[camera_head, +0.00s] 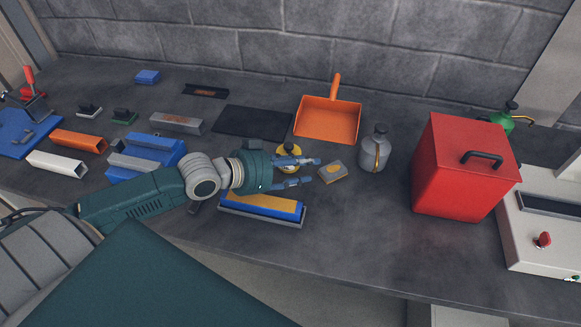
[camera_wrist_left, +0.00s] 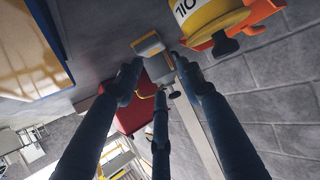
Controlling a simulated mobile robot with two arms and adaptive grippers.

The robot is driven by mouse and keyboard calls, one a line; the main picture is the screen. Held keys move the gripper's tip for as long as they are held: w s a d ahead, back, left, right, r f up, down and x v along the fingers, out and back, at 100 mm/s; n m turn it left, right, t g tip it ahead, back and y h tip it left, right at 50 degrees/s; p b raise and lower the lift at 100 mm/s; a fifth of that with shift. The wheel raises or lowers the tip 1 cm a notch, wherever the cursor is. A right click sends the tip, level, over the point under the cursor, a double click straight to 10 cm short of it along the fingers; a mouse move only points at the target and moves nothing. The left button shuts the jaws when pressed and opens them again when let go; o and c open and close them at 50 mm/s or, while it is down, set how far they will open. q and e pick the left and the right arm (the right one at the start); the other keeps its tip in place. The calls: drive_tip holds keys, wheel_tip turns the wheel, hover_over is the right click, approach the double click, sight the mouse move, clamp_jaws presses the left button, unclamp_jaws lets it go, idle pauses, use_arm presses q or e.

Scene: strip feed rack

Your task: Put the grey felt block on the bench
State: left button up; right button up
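A small grey block with a yellow-orange face (camera_head: 333,173), which I take to be the felt block, lies on the dark bench (camera_head: 370,225). It also shows in the left wrist view (camera_wrist_left: 148,44), just beyond the fingertips. My left gripper (camera_head: 314,171) is open and empty, its spread fingers pointing at the block from the left. In the left wrist view the open fingers (camera_wrist_left: 156,85) have nothing between them. I cannot tell whether a fingertip touches the block. My right gripper is not in view.
A yellow oil can (camera_head: 289,156) stands close behind the gripper, and a tray with a blue-and-yellow piece (camera_head: 263,206) lies in front. A grey bottle (camera_head: 375,150), orange dustpan (camera_head: 329,120) and red bin (camera_head: 455,170) stand nearby. The bench front right of the tray is clear.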

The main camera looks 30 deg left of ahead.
use_arm(q)
drive_tip(key=shift+v, duration=2.05)
drive_tip(key=shift+r, duration=0.1)
